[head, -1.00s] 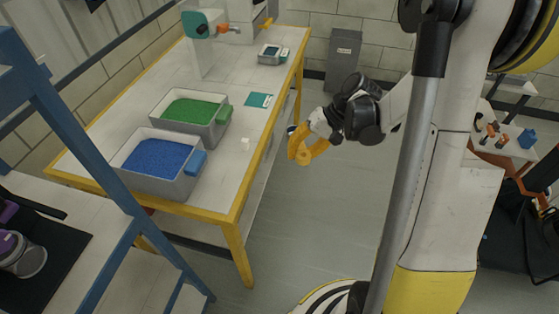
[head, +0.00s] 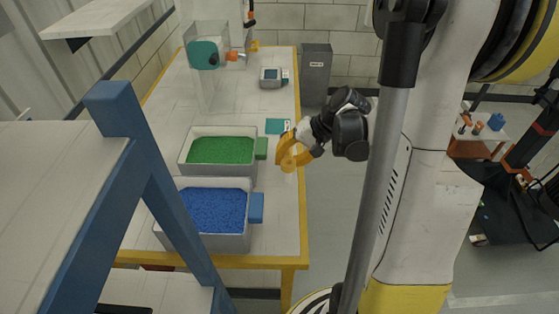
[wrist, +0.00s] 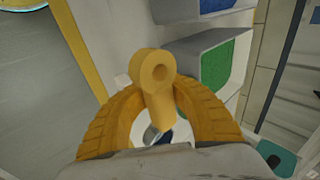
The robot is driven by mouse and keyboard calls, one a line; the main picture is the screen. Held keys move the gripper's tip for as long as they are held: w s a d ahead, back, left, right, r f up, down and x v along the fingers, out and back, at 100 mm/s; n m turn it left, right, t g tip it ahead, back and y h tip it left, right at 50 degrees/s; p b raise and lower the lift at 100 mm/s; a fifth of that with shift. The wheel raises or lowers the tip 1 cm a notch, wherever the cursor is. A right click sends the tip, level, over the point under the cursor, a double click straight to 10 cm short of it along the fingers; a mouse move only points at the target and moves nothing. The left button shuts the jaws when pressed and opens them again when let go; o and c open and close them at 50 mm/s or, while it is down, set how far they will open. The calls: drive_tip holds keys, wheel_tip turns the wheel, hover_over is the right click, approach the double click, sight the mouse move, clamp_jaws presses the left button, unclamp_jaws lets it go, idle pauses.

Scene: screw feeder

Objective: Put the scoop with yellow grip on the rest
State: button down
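The scoop's yellow grip (wrist: 155,85), with a round holed end, stands between the fingers of my gripper (wrist: 160,110) in the wrist view. The fingers close around it; a dark and pale part of the scoop shows below, mostly hidden. In the head view my gripper (head: 289,153) is over the right edge of the table, right of the green-filled bin.
The table (head: 275,228) carries a bin of green pieces (head: 220,150), a bin of blue pieces (head: 214,210), a teal mat (head: 277,126) and a small grey device (head: 271,77). A teal and orange machine (head: 203,55) stands farther back. A blue frame (head: 150,170) is at the left front.

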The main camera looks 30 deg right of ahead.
sight(275, 184)
drive_tip(key=shift+s, duration=0.1)
wheel_tip(275, 184, down, 7)
drive_tip(key=b, duration=0.6)
drive_tip(key=shift+b, duration=0.3)
drive_tip(key=shift+f+b, duration=0.2)
drive_tip(key=shift+b, duration=0.1)
drive_tip(key=shift+f, duration=0.3)
idle(0.5)
drive_tip(key=c, duration=2.2)
unclamp_jaws()
drive_tip(key=o, duration=0.7)
drive_tip(key=shift+a, duration=0.1)
drive_tip(key=shift+c, duration=0.2)
drive_tip(key=shift+r, duration=0.1)
